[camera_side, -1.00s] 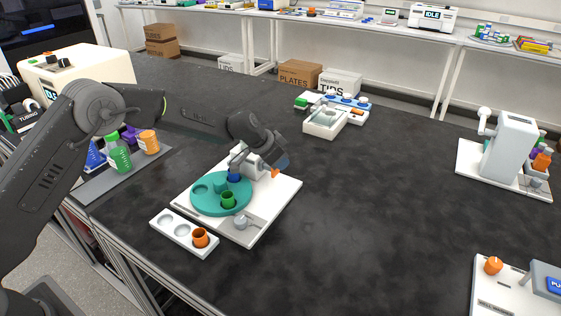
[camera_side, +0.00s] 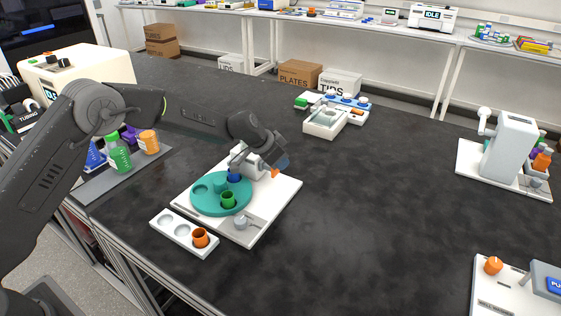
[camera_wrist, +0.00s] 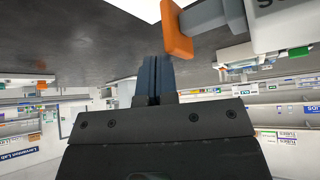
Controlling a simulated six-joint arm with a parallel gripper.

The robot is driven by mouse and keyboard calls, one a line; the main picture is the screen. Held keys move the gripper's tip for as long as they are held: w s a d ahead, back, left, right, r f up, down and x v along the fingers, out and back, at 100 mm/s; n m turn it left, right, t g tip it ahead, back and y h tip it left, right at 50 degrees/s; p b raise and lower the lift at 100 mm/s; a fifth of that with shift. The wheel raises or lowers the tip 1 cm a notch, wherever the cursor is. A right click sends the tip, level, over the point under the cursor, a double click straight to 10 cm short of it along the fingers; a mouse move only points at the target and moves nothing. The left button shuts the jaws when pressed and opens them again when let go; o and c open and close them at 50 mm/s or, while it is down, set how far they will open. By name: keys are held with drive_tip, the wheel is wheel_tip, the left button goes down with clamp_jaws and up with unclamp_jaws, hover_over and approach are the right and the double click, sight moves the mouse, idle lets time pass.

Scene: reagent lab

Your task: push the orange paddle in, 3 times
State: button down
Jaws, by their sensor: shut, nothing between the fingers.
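The orange paddle (camera_wrist: 176,31) shows in the wrist view at the top, on a grey arm from a white housing. In the side view only a small part of the orange paddle (camera_side: 275,173) shows beside my gripper (camera_side: 282,163). My gripper is shut and empty. In the wrist view its blue-grey fingertips (camera_wrist: 155,62) are just below and left of the paddle. I cannot tell whether they touch it. The teal turntable (camera_side: 207,207) carries a blue cup (camera_side: 234,177) and a green cup (camera_side: 228,199), on a white base (camera_side: 283,192).
A white rack (camera_side: 176,238) with an orange cup (camera_side: 200,237) stands in front of the base. A green bottle (camera_side: 118,155) and an orange-capped bottle (camera_side: 149,142) stand at left. The dark bench right of the base is clear up to a white machine (camera_side: 510,145).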

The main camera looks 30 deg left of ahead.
drive_tip(key=shift+f, duration=0.15)
drive_tip(key=shift+s+f, duration=0.15)
drive_tip(key=shift+f, duration=0.75)
drive_tip(key=shift+s+f, duration=0.1)
drive_tip(key=shift+f, duration=0.75)
drive_tip(key=shift+a, duration=0.25)
drive_tip(key=shift+d, duration=0.7)
drive_tip(key=shift+d+r, duration=0.2)
drive_tip(key=shift+r, duration=0.75)
drive_tip(key=shift+w+a+r, duration=0.1)
drive_tip(key=shift+w+r, duration=0.05)
drive_tip(key=shift+r, duration=1.25)
drive_tip(key=shift+w+a+r, duration=0.1)
drive_tip(key=shift+r, duration=1.25)
